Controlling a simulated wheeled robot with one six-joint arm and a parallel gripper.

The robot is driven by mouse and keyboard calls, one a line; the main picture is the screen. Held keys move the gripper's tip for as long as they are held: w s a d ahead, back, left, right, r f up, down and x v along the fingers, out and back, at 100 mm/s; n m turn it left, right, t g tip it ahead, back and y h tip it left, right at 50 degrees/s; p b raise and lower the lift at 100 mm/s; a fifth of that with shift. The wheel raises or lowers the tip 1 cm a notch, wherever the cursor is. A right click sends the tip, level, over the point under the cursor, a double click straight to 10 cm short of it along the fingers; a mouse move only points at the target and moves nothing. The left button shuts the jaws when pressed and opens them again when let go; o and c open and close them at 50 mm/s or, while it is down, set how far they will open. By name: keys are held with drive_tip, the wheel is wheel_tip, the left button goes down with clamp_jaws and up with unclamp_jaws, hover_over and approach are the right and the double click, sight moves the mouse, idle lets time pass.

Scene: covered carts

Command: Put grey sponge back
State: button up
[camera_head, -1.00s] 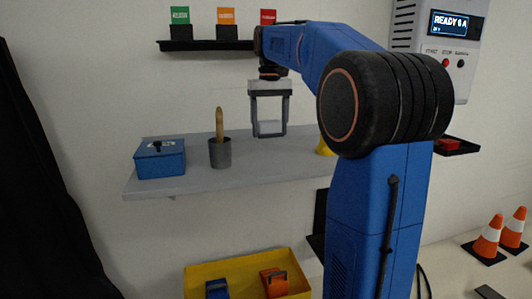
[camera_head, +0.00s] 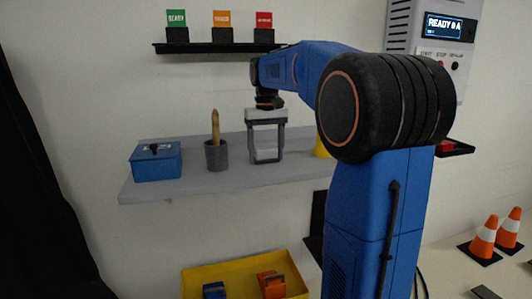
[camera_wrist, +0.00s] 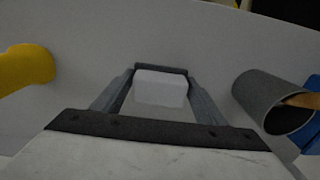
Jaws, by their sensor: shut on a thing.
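The grey sponge, a pale light-grey block, sits between the two fingers of my gripper (camera_head: 266,160) and shows in the head view (camera_head: 266,153). My gripper is shut on it and points down over the grey shelf (camera_head: 190,181). In the wrist view the sponge (camera_wrist: 160,88) lies between the fingertips, with the shelf surface around it. I cannot tell whether its underside touches the shelf.
A grey cup (camera_head: 216,156) with a wooden-handled tool stands left of my gripper, a blue box (camera_head: 157,164) further left. A yellow object (camera_head: 321,147) is to the right, partly behind my arm. A black ledge (camera_head: 210,48) hangs above; a yellow bin (camera_head: 240,281) is below.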

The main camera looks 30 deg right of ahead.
sight(266, 148)
drive_tip(key=shift+f, duration=0.1)
drive_tip(key=o, duration=1.4)
wheel_tip(266, 148, up, 12)
drive_tip(key=s+a+f+n+t, duration=0.1)
drive_tip(key=s+a+f, duration=0.4)
drive_tip(key=s, duration=0.3)
drive_tip(key=s+a+f+n+t, duration=0.1)
drive_tip(key=s+a+f, duration=0.4)
drive_tip(key=s+f, duration=0.15)
drive_tip(key=s+a+f+t, duration=0.1)
drive_tip(key=s+a+f, duration=0.1)
drive_tip(key=s+f, duration=0.3)
drive_tip(key=s+a+f+t, duration=0.1)
drive_tip(key=s+f, duration=0.4)
drive_tip(key=f, duration=0.2)
drive_tip(key=s+a+f+n, duration=0.1)
drive_tip(key=s+a+f, duration=0.1)
drive_tip(key=s+f, duration=0.3)
drive_tip(key=shift+s+a+f+t, duration=0.25)
drive_tip(key=shift+a+f+t, duration=0.1)
drive_tip(key=shift+f+t, duration=0.05)
